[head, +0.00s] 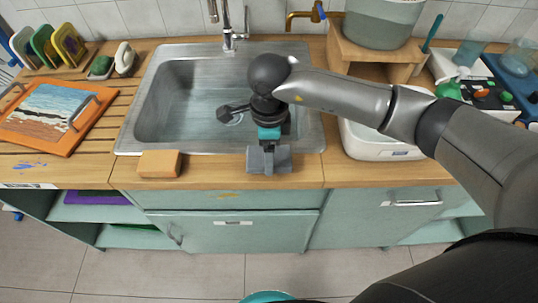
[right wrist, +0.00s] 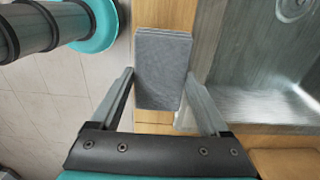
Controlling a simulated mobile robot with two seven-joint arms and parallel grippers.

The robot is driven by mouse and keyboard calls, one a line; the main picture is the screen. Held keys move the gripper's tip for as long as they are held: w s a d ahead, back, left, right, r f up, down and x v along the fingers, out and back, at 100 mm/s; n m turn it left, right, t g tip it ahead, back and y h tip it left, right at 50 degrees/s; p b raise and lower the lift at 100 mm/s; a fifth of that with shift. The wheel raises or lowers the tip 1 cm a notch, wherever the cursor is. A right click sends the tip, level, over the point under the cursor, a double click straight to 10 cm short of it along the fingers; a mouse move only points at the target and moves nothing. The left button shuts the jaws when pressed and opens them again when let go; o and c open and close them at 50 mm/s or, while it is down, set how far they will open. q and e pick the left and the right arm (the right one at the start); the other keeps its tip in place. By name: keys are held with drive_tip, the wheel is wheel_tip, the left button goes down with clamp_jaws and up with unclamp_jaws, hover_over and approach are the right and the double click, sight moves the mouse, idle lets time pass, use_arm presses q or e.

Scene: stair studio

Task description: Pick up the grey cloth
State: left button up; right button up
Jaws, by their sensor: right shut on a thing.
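The grey cloth (head: 283,160) is a folded, flat rectangular stack at the front edge of the counter, just before the sink. It also shows in the right wrist view (right wrist: 162,72), between the two fingers. My right gripper (head: 268,158) points down and is shut on the cloth, one finger on each side; it also shows in the right wrist view (right wrist: 160,84). I cannot tell whether the cloth touches the counter or is slightly above it. My left gripper is not in view.
An orange sponge-like block (head: 159,163) lies left of the cloth. The steel sink (head: 150,112) is behind. A white basin (head: 385,152) stands to the right. A picture board (head: 52,112) lies on the left slats. Cabinets (head: 230,235) are below the counter edge.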

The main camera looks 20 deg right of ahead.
wheel_tip(320, 180, up, 18)
drive_tip(key=shift+p, duration=0.4)
